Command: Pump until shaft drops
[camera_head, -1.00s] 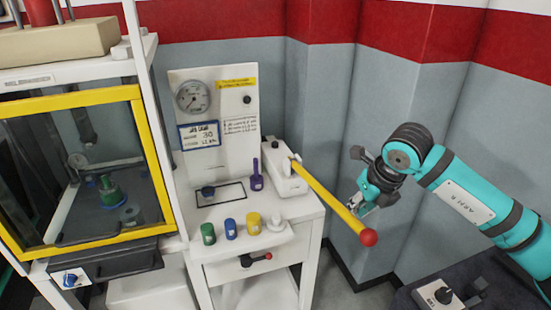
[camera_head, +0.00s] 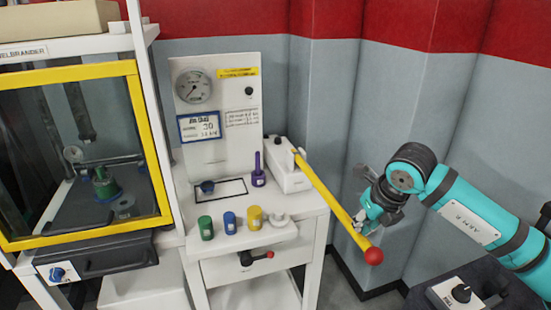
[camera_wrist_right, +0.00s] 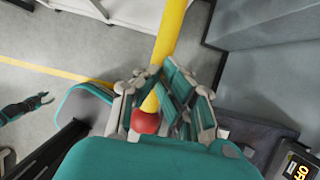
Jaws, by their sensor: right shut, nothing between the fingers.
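The yellow pump lever (camera_head: 325,190) slants down to the right from the white pump block (camera_head: 290,172) and ends in a red knob (camera_head: 374,256). My right gripper (camera_head: 361,226) is at the lever's lower end, just above the knob. In the right wrist view my right gripper (camera_wrist_right: 165,105) has its fingers around the lever's end, beside the knob (camera_wrist_right: 145,122); it is shut with nothing gripped. A dark vertical shaft (camera_head: 80,110) shows behind the glass of the yellow-framed cabinet, above a green part (camera_head: 105,185). My left gripper (camera_wrist_right: 42,101) shows small in the wrist view, its fingers apart.
A pressure gauge (camera_head: 194,87) is on the white panel. Green (camera_head: 206,228), blue (camera_head: 230,223) and yellow (camera_head: 254,218) pieces stand on the cart shelf. A purple piece (camera_head: 258,172) stands behind them. The grey wall is close behind the lever.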

